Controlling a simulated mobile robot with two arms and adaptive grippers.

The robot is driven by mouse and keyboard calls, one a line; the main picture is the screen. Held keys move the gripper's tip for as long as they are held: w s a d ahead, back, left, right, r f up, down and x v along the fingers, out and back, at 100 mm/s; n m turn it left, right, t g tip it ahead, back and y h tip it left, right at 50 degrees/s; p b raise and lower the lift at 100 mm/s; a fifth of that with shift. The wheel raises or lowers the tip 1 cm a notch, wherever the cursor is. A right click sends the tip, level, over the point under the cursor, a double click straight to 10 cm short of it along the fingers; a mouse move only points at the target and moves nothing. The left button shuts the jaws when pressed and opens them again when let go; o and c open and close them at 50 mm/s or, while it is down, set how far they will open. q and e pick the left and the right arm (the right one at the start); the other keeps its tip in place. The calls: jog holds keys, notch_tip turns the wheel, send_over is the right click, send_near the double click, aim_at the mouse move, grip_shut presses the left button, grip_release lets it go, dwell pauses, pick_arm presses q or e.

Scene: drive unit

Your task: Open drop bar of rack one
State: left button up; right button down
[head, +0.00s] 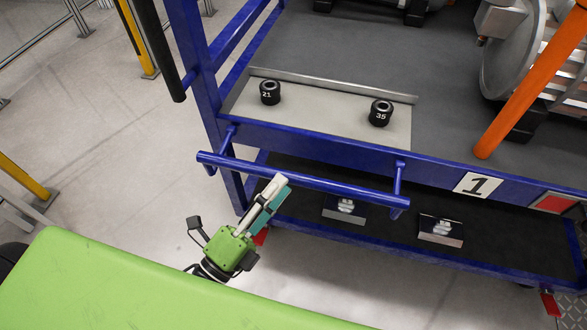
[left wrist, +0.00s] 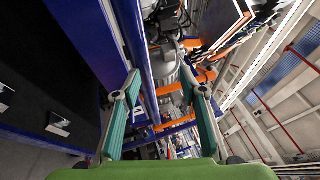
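The blue drop bar (head: 330,185) runs along the front of the blue rack marked 1 (head: 473,184), held level on short brackets in front of the frame. My left gripper (head: 275,188) is at the near side of the bar, left of its middle, its fingertips close to the bar. In the left wrist view my gripper (left wrist: 162,80) is open with nothing between its teal fingers. A long blue bar (left wrist: 138,50) shows beyond the fingers, nearer the left one; I cannot tell whether they touch. My right gripper is not in view.
Two black parts, marked 21 (head: 269,92) and 35 (head: 380,113), stand on the rack's pale plate. The dark lower shelf holds two small boxes (head: 345,209) (head: 441,230). An orange post (head: 530,80) stands at right.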

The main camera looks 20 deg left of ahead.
pick_arm(q)
jog(key=v, duration=0.3)
jog(key=shift+s+a+f, duration=0.1)
jog(key=shift+s+a, duration=0.1)
jog(key=shift+s, duration=0.05)
